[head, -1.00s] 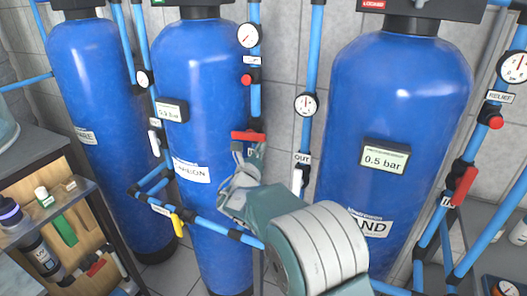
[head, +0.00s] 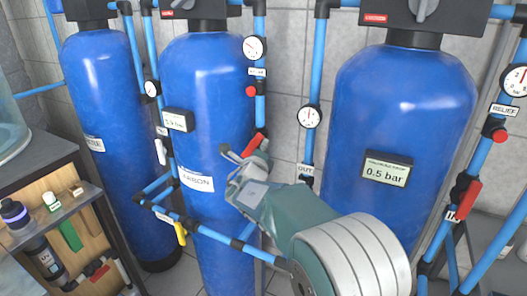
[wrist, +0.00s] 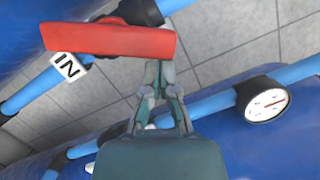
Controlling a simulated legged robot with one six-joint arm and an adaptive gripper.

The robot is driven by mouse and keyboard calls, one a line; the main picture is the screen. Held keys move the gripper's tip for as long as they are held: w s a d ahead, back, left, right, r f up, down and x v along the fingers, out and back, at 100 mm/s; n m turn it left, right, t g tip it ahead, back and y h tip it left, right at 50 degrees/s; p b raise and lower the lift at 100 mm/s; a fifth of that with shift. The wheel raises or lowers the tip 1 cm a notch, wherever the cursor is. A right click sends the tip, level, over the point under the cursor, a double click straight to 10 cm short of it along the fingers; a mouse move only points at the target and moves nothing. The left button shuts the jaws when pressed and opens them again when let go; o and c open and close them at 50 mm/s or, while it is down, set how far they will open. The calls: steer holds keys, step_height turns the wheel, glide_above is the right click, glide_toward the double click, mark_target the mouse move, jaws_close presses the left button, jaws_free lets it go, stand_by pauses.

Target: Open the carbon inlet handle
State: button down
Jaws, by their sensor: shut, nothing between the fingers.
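The carbon tank (head: 207,95) is the blue middle one, its label partly cut off to "ARBON". The red carbon inlet handle (head: 254,143) is on the blue pipe at its right side and slants, its lower end near my gripper (head: 236,160). In the wrist view the red handle (wrist: 108,40) lies across the upper left beside an "IN" tag (wrist: 68,66). My gripper (wrist: 157,75) is shut and empty, its fingertips at the right end of the handle. Whether they touch it I cannot tell.
A blue tank with a 0.5 bar display (head: 386,171) stands at right, another blue tank (head: 105,90) at left. Pipes with gauges (head: 309,117) run between them. A yellow handle (head: 180,233) is low on the front pipe. A shelf (head: 60,215) with bottles is at lower left.

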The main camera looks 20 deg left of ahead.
steer(key=n, duration=0.2)
steer(key=a+r+n+g, duration=0.1)
steer(key=n, duration=0.1)
steer(key=shift+a+r+y, duration=0.2)
steer(key=shift+y, duration=0.1)
steer(key=shift+a+r, duration=0.15)
steer(key=shift+a, duration=0.05)
steer(key=shift+w, duration=0.1)
stand_by(0.4)
